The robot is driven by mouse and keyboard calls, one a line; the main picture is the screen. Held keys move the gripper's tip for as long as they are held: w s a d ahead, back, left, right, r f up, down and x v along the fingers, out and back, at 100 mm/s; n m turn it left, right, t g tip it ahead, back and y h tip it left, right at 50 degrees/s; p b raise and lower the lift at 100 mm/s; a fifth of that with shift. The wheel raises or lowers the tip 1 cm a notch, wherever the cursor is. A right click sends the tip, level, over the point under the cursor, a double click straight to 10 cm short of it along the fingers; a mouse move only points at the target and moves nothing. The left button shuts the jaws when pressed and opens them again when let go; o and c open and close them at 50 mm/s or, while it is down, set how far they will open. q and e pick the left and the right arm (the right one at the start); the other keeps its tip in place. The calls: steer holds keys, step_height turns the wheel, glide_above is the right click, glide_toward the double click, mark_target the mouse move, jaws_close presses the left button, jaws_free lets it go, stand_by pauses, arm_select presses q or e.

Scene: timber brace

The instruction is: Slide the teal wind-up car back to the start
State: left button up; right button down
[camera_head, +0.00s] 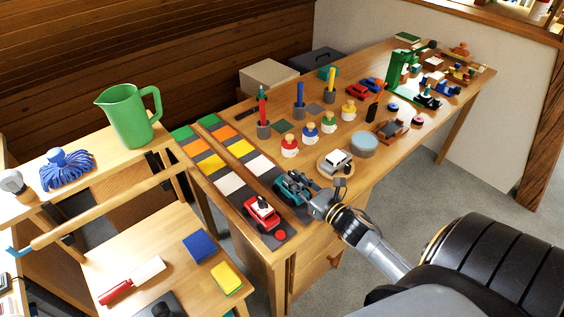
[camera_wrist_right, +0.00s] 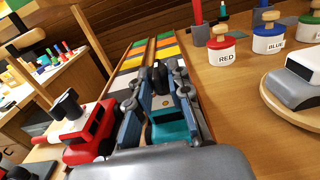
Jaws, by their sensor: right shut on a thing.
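The teal wind-up car (camera_head: 286,185) sits at the near end of the right lane of a two-lane coloured track (camera_head: 231,184). In the right wrist view the teal car (camera_wrist_right: 172,124) lies between the fingers. My right gripper (camera_head: 305,192) is shut on it, and the fingers (camera_wrist_right: 158,95) hide parts of its sides. A red car (camera_head: 262,214) with a white and black top stands at the near end of the left lane; it also shows at the left in the right wrist view (camera_wrist_right: 92,133). My left gripper is not in view.
A wooden strip divides the lanes. Right of the track, a white and grey car (camera_head: 335,162) sits on a round wooden plate, with labelled pegs (camera_head: 289,146) behind. A red button (camera_head: 281,236) lies near the front edge. The lanes beyond both cars are clear.

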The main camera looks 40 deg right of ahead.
steer(key=shift+s, duration=0.55)
steer(key=shift+w+f, duration=0.1)
steer(key=c, duration=1.2)
jaws_free()
steer(key=shift+s, duration=0.35)
steer(key=s+d, duration=0.1)
steer(key=s, duration=1)
steer(key=shift+s, duration=0.4)
